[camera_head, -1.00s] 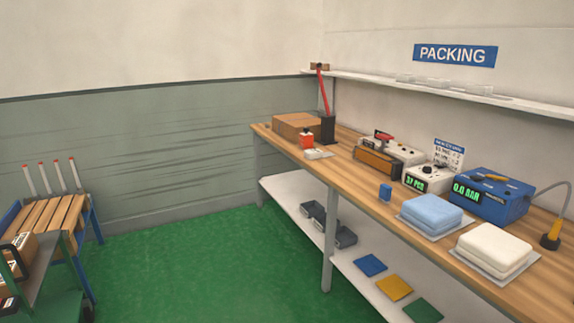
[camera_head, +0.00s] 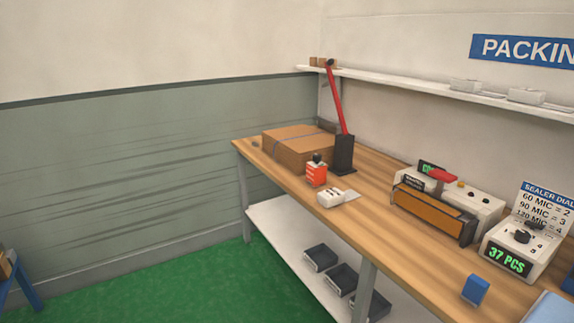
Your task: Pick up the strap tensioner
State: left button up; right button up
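A tool with a long red handle (camera_head: 338,98) stands in a black block-shaped holder (camera_head: 343,155) at the far end of the wooden bench (camera_head: 375,230). It leans slightly left at its top and looks like the strap tensioner, though I cannot be certain. A small red-orange item with a black knob (camera_head: 316,172) stands in front of it. A cardboard box (camera_head: 298,145) with a dark strap around it lies just left of the holder. Neither of my grippers is in view.
A white device (camera_head: 334,198) lies near the bench's front edge. A sealer (camera_head: 432,212), a counter reading 37 PCS (camera_head: 515,258) and a blue block (camera_head: 475,290) stand to the right. Grey bins (camera_head: 320,257) sit on the lower shelf. Green floor (camera_head: 190,290) is clear.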

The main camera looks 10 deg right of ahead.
aim_at(316, 174)
jog(key=i+j+z, duration=0.1)
jog(key=i+z, duration=0.35)
jog(key=i+j+z, duration=0.25)
jog(key=i+z, duration=0.2)
jog(key=i+j+z, duration=0.35)
jog(key=z, duration=0.15)
